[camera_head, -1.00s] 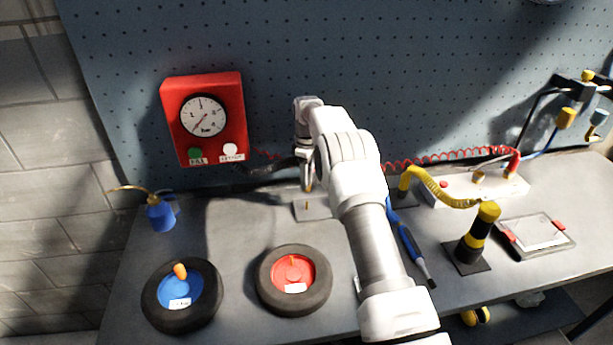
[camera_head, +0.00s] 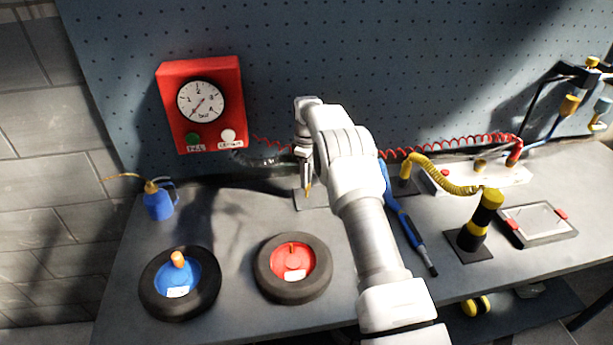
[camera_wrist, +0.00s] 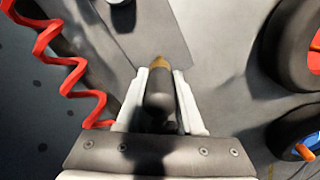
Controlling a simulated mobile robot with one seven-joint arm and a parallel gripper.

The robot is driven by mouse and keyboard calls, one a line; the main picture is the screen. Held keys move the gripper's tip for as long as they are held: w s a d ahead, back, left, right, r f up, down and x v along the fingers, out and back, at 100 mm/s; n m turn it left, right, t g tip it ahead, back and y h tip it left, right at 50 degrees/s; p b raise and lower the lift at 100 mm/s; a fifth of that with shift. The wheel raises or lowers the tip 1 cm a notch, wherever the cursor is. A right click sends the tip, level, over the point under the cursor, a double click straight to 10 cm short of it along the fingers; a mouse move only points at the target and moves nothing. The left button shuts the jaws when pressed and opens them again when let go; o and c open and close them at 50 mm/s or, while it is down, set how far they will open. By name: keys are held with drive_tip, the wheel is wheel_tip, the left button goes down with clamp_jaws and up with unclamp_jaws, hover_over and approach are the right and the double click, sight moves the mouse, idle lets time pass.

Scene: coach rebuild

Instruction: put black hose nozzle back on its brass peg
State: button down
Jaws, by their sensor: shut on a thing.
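My gripper (camera_head: 307,183) points down and is shut on the black hose nozzle (camera_wrist: 158,92), which shows between the two pale fingers in the wrist view. A brass tip (camera_wrist: 158,63) shows just beyond the nozzle, and a small brass bit (camera_head: 308,188) shows under my gripper in the head view. I cannot tell whether this brass is the peg or part of the nozzle. A grey base plate (camera_head: 314,203) lies on the bench below my gripper, close to the brass. The contact between nozzle and peg is hidden.
A red gauge box (camera_head: 201,105) stands behind to the left. A red coiled hose (camera_wrist: 72,75) runs close by. A red-hubbed wheel (camera_head: 293,268) and a blue-hubbed wheel (camera_head: 180,284) lie in front. A blue tool (camera_head: 412,232) lies right of my arm.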

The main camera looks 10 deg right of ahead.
drive_tip(key=shift+f+b, duration=1.05)
drive_tip(key=shift+f, duration=0.5)
drive_tip(key=shift+c, duration=2.3)
unclamp_jaws()
drive_tip(key=shift+r, duration=0.15)
